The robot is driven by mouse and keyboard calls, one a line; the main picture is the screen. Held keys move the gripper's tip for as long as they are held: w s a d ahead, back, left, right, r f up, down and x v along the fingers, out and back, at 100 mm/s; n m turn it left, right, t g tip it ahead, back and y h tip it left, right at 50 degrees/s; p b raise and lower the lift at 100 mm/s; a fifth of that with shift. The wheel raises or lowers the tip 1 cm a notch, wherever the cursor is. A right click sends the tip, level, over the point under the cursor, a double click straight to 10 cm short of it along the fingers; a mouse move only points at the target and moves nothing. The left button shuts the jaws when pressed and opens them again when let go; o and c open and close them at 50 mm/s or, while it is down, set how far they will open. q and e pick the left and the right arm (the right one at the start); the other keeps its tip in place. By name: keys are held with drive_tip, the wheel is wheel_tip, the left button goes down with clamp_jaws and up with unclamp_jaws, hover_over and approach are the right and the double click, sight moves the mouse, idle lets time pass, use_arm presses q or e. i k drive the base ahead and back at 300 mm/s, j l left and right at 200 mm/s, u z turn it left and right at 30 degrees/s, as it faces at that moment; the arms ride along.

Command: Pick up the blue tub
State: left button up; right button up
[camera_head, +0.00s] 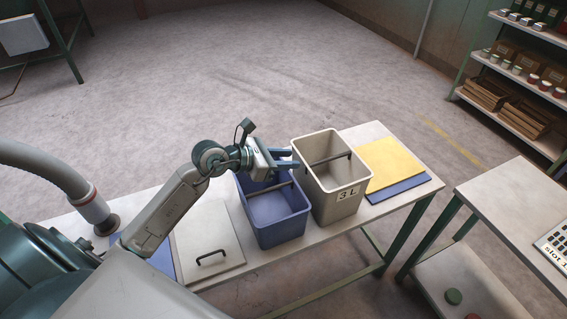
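The blue tub (272,222) stands upright on the white table, open at the top, with a dark bar handle (272,189) across it. A beige tub (340,208) marked "3L" stands close at its right, also with a bar handle. My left gripper (294,159) is above the far rim of the blue tub, its fingers pointing right toward the beige tub's near left rim. The fingers look apart with nothing between them. The gripper hides part of the blue tub's far rim. Whether it touches either tub cannot be told. My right gripper is not in view.
A white lid with a dark handle (211,257) lies left of the blue tub. A yellow panel (391,163) lies over a blue one (398,191) at the right end of the table (362,132). Another table (515,205) is at right; stocked shelves (517,65) stand behind.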

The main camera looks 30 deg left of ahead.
sight(278, 210)
drive_tip(key=u, duration=1)
